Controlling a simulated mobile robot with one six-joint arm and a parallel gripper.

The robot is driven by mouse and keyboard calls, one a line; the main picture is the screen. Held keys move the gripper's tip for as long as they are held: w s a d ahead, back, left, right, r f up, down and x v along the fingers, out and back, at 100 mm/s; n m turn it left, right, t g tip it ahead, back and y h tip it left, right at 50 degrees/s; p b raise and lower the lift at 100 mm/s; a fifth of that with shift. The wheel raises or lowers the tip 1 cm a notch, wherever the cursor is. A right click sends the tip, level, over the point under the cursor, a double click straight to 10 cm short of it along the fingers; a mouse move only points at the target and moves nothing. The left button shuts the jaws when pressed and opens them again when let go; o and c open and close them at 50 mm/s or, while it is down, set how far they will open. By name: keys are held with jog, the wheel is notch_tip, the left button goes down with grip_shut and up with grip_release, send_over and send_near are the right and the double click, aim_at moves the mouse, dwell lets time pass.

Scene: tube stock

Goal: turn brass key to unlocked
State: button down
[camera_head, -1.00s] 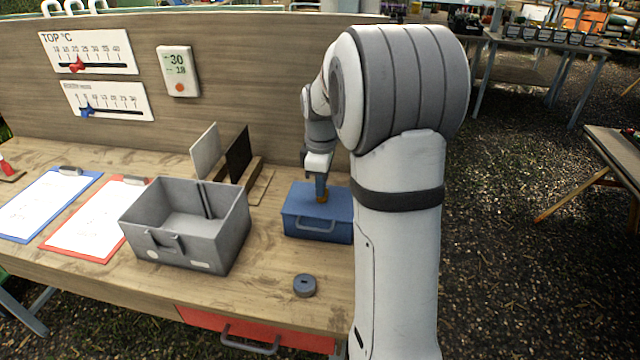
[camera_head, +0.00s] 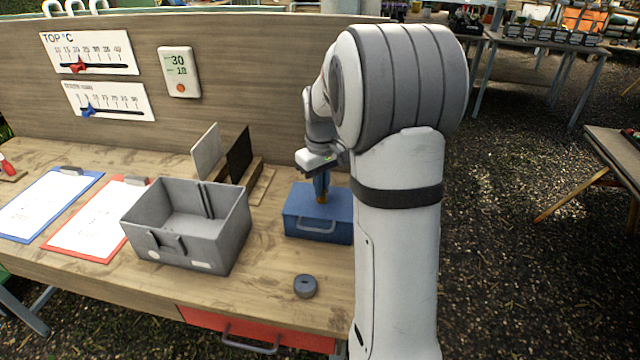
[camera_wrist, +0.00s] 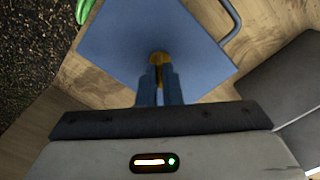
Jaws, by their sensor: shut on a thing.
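The brass key (camera_wrist: 158,57) stands in the top of the blue box (camera_wrist: 110,40), and its brass part shows between my fingertips in the wrist view. In the head view the blue box (camera_head: 303,222) sits on the bench near its right end, partly hidden by my arm. My gripper (camera_head: 321,194) points down over the box, and its blue fingers are closed on the key. It also shows in the wrist view (camera_wrist: 160,72). The fingers cover much of the key, and no lock marking is readable.
A grey open bin (camera_head: 140,212) stands left of the box. A dark round piece (camera_head: 305,286) with a slot lies in front of it. Upright white and black plates (camera_head: 238,155) stand behind the bin. Clipboards (camera_head: 95,222) lie further left. A red drawer (camera_head: 300,341) is below.

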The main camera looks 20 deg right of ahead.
jog(key=m, duration=0.4)
jog(key=shift+w+m, duration=0.1)
jog(key=shift+m, duration=0.2)
jog(key=m, duration=0.4)
jog(key=shift+m, duration=0.4)
jog(key=c, duration=1.6)
grip_release()
notch_tip(320, 180, up, 8)
jog(key=shift+f, duration=0.1)
